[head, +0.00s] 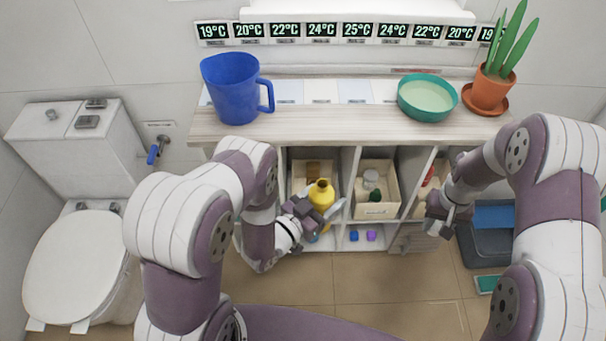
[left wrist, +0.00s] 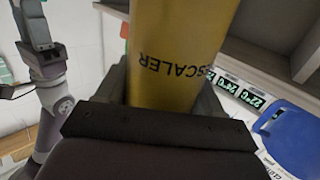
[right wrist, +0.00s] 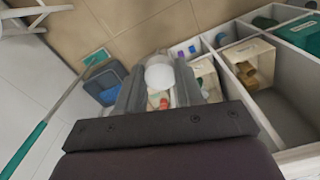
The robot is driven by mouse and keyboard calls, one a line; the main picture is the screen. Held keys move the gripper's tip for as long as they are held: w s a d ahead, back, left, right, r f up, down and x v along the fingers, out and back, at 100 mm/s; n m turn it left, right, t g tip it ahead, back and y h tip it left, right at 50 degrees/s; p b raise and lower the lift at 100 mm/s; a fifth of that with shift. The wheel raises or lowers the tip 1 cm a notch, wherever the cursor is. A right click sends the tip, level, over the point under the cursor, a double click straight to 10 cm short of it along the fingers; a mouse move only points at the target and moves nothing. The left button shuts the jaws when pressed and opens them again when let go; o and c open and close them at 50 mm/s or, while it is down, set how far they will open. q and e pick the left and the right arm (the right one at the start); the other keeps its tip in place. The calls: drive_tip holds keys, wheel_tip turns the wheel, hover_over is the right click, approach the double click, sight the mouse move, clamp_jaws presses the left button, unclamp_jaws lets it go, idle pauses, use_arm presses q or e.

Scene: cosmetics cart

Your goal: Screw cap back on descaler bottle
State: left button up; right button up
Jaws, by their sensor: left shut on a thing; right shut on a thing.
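The yellow descaler bottle (head: 321,193) is in front of the shelf's left compartment, with its neck uppermost and no cap visible on it. My left gripper (head: 316,212) is shut around the bottle's body; in the left wrist view the yellow bottle (left wrist: 175,50), lettered "SCALER", stands between the fingers. My right gripper (head: 440,215) is at the right end of the shelf, apart from the bottle. In the right wrist view its fingers are shut on a round white cap (right wrist: 160,74). The cap is too small to make out in the head view.
The shelf top (head: 330,120) carries a blue jug (head: 233,90), a teal bowl (head: 428,97) and a potted plant (head: 490,88). Wooden bins (head: 377,209) fill compartments below. Small blue and purple cubes (head: 371,236) lie lower. A toilet (head: 80,265) stands left, a dark bin (head: 485,245) right.

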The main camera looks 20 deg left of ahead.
use_arm(q)
drive_tip(key=d+h, duration=0.1)
drive_tip(key=s+d+m+g+h, duration=0.1)
drive_tip(key=d+f+m, duration=0.1)
drive_tip(key=d, duration=0.1)
drive_tip(key=shift+s+f+g+h, duration=0.1)
drive_tip(key=shift+s+g+h, duration=0.1)
drive_tip(key=shift+g+h, duration=0.2)
use_arm(e)
drive_tip(key=s+a+r+n, duration=0.1)
drive_tip(key=a+r+n, duration=0.1)
drive_tip(key=a+r, duration=0.6)
drive_tip(key=s+a+r+n, duration=0.2)
drive_tip(key=a+r, duration=0.6)
drive_tip(key=a, duration=0.8)
drive_tip(key=shift+s+r+n, duration=0.2)
drive_tip(key=shift+r+n, duration=0.1)
drive_tip(key=shift+n, duration=0.4)
drive_tip(key=shift+f, duration=0.1)
drive_tip(key=shift+f, duration=1.9)
